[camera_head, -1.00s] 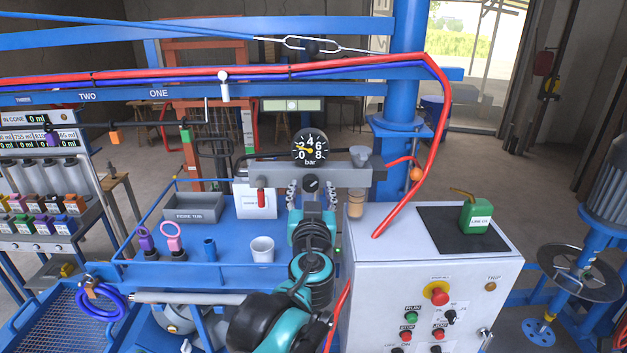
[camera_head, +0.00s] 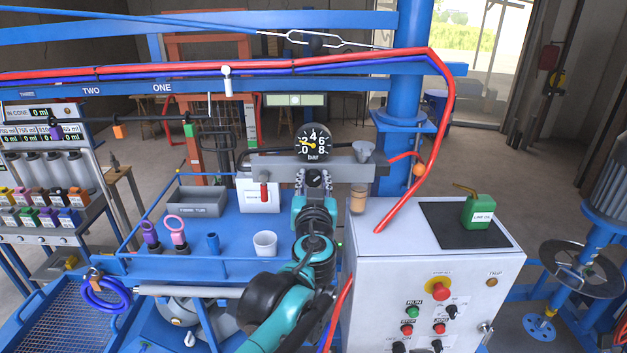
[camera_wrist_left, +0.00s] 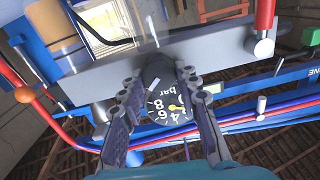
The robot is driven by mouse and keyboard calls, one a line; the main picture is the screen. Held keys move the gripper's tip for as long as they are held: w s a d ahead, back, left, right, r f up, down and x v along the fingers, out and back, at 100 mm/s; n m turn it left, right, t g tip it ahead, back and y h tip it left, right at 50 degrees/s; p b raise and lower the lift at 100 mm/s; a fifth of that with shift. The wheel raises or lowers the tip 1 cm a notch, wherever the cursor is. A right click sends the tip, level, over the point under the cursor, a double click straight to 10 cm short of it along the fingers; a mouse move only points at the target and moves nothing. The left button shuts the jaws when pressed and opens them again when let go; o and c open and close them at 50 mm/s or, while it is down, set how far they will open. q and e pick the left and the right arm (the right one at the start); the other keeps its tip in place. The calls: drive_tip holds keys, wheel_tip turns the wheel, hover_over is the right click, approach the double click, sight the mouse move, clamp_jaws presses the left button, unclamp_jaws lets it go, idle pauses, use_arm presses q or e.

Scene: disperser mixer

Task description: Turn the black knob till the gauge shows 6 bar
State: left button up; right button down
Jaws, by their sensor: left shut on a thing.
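The black knob (camera_head: 314,178) sits on the front of the grey manifold bar, just below the round black gauge (camera_head: 313,143). The gauge is marked 0 to 8 bar, and its yellow needle points left, near 2. My left gripper (camera_head: 314,184) comes up from below and is shut on the knob, one finger on each side. In the left wrist view the knob (camera_wrist_left: 158,72) stands between the two fingers (camera_wrist_left: 160,84). The gauge (camera_wrist_left: 166,108) shows upside down there, partly covered by the knob. My right gripper is out of view.
A white cup (camera_head: 265,243) stands on the blue bench left of my arm. The control cabinet (camera_head: 375,265) stands close on the right.

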use_arm(q)
drive_tip(key=shift+m, duration=0.3)
drive_tip(key=m, duration=0.3)
drive_tip(key=m+b, duration=0.1)
drive_tip(key=m, duration=0.1)
drive_tip(key=shift+d+f+m+b, duration=0.1)
drive_tip(key=shift+d+m+b, duration=0.1)
drive_tip(key=shift+m+b, duration=0.15)
drive_tip(key=m+b, duration=0.1)
drive_tip(key=m, duration=0.5)
drive_tip(key=shift+d+f, duration=0.1)
drive_tip(key=m, duration=0.3)
drive_tip(key=m+b, duration=0.1)
drive_tip(key=m, duration=0.2)
drive_tip(key=shift+f+m, duration=0.2)
drive_tip(key=shift+m, duration=0.15)
drive_tip(key=m, duration=0.6)
drive_tip(key=shift+f+b, duration=0.2)
drive_tip(key=shift+b, duration=0.15)
drive_tip(key=shift+m, duration=0.3)
drive_tip(key=o, duration=1.2)
drive_tip(key=shift+c, duration=0.2)
